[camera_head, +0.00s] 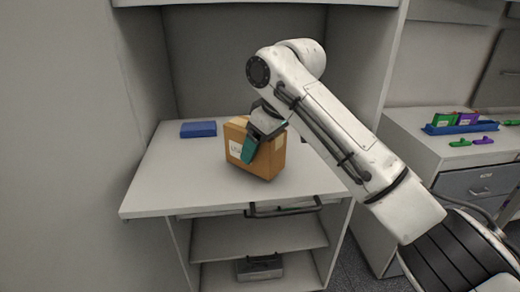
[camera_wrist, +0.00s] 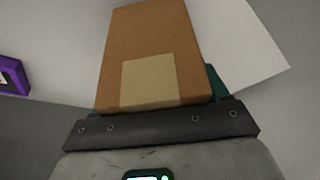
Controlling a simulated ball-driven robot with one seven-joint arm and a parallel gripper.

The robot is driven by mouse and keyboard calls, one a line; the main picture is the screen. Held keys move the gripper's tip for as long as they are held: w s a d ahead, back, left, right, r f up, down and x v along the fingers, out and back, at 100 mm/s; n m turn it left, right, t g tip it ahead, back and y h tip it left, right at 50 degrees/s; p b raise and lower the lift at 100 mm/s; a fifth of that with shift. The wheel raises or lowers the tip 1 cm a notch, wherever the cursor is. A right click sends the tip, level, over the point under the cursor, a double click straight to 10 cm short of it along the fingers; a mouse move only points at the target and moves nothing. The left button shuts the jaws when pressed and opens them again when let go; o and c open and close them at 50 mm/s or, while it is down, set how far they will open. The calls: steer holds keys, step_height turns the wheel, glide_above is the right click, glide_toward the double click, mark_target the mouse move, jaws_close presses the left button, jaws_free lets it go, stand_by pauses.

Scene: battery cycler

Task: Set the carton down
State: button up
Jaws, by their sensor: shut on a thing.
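A brown cardboard carton (camera_head: 270,156) with a pale label is at the front middle of the white worktop (camera_head: 165,190) inside the cabinet bay. My gripper (camera_head: 258,142) reaches in from the upper right and is shut on the carton, with one teal finger across its labelled face. The other finger is mostly hidden behind the carton. In the wrist view the carton (camera_wrist: 155,45) rises from between the jaws, with a tan tape patch towards me. The carton looks slightly turned. I cannot tell whether its base touches the worktop.
A flat blue box (camera_head: 198,129) lies at the back left of the worktop. Free room lies left and front of the carton. A bay wall (camera_head: 355,60) stands close right. Below are a handle (camera_head: 284,210) and a shelf with a grey case (camera_head: 260,267).

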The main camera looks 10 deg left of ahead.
steer(key=shift+f, duration=0.95)
steer(key=shift+f, duration=0.15)
steer(key=o, duration=1.2)
steer(key=b+v, duration=0.1)
steer(key=v, duration=1.1)
steer(key=shift+b, duration=0.4)
